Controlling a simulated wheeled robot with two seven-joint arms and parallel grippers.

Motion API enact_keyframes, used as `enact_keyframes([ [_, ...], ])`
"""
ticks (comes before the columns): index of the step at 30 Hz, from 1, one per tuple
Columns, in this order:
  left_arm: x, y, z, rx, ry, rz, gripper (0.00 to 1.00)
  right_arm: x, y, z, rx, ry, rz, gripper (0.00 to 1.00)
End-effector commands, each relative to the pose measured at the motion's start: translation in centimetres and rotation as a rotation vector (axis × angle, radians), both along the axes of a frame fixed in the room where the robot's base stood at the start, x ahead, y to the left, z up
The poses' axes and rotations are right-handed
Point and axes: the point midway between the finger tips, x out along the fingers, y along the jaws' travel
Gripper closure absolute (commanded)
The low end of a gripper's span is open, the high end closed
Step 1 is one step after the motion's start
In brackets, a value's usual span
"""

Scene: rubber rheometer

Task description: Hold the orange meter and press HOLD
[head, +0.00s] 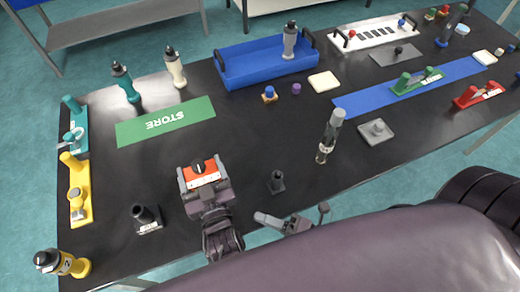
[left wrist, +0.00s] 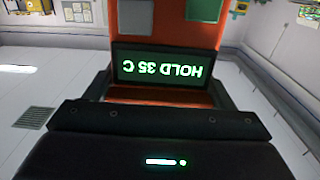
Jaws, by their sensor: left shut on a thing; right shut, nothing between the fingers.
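The orange meter (head: 203,173) is in my left gripper (head: 204,184), whose fingers close on its two sides near the front edge of the black table. A black round knob shows on its upper face. In the left wrist view the meter's orange body (left wrist: 160,98) rises from the jaws. Its dark display (left wrist: 160,68) reads "HOLD 35 C" in green, upside down. No HOLD button can be made out. My right gripper (head: 262,218) is shut and empty at the table's front edge, to the right of the meter and apart from it.
Small black holders stand at left (head: 147,218) and right (head: 277,182) of my left gripper. A green STORE mat (head: 166,121) and blue tray (head: 268,66) lie behind. The table between meter and mat is clear.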

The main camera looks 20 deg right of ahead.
Motion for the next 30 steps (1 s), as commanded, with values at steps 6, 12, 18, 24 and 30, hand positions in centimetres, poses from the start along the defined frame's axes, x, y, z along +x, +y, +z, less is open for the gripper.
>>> enact_keyframes([
  [6,-0.1,0.1,-0.4,0.007,0.008,0.002,0.00,0.0,0.0,0.0,0.000,0.000,0.000,1.00],
  [12,-0.1,0.1,-0.2,0.004,0.004,0.001,0.00,0.0,0.0,0.0,0.000,0.000,0.000,1.00],
  [18,-1.9,0.1,-0.3,0.003,0.007,0.000,0.00,0.0,0.0,0.0,0.000,0.000,0.000,1.00],
  [24,-6.1,0.1,-0.3,0.003,0.010,0.000,0.00,0.0,0.0,0.0,0.001,0.001,0.000,1.00],
  [30,-9.9,0.1,-0.3,0.004,0.009,0.001,0.00,0.0,0.0,0.0,0.001,0.001,0.000,1.00],
])
